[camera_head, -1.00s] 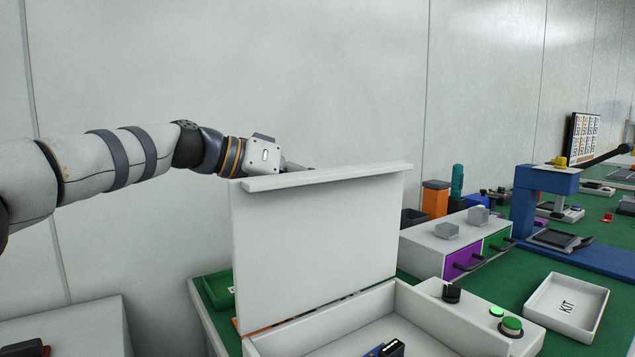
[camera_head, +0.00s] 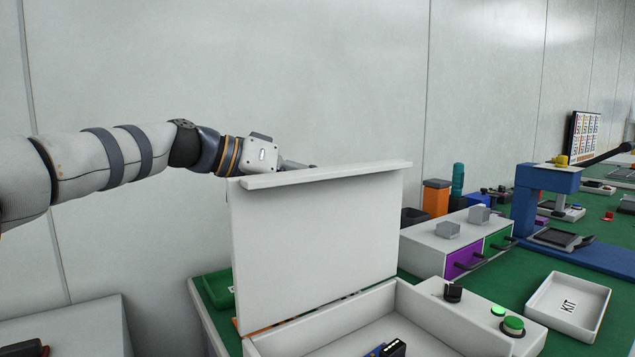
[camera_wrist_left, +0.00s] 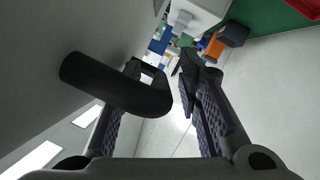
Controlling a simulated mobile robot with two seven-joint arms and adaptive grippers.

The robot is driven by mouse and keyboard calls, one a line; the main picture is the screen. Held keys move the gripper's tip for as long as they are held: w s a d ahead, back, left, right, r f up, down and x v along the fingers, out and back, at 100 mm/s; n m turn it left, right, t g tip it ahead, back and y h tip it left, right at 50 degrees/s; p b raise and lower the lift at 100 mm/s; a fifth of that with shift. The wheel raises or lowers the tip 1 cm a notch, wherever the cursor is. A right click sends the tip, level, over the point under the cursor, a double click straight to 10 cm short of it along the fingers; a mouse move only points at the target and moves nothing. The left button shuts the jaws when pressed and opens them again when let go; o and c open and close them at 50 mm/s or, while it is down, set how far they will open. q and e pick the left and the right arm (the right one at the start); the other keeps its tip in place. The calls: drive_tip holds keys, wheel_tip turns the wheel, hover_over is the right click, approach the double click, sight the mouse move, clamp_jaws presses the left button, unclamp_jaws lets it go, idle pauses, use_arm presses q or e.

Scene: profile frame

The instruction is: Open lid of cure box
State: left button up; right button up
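The cure box (camera_head: 430,315) is a pale grey open box at the bottom of the head view. Its lid (camera_head: 320,245) stands about upright at the back left edge, inner face toward me. My left gripper (camera_head: 298,165) is at the lid's top edge, on its far side, with its fingers mostly hidden by the lid. In the left wrist view, the gripper (camera_wrist_left: 160,72) has its two fingers apart. A dark, bent bar handle (camera_wrist_left: 115,85) shows beside the left finger, near the lid's grey face; contact cannot be told. My right gripper is not in view.
A dark blue item (camera_head: 388,349) lies in the box. Green buttons (camera_head: 513,326) and a black knob (camera_head: 452,293) sit on its right panel. A KIT tray (camera_head: 567,308), a drawer unit (camera_head: 455,248) and a blue press frame (camera_head: 535,195) stand to the right. The wall side is clear.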

use_arm(q)
drive_tip(key=v, duration=1.1)
drive_tip(key=shift+a, duration=0.3)
drive_tip(key=shift+s+r, duration=0.1)
drive_tip(key=shift+s, duration=0.05)
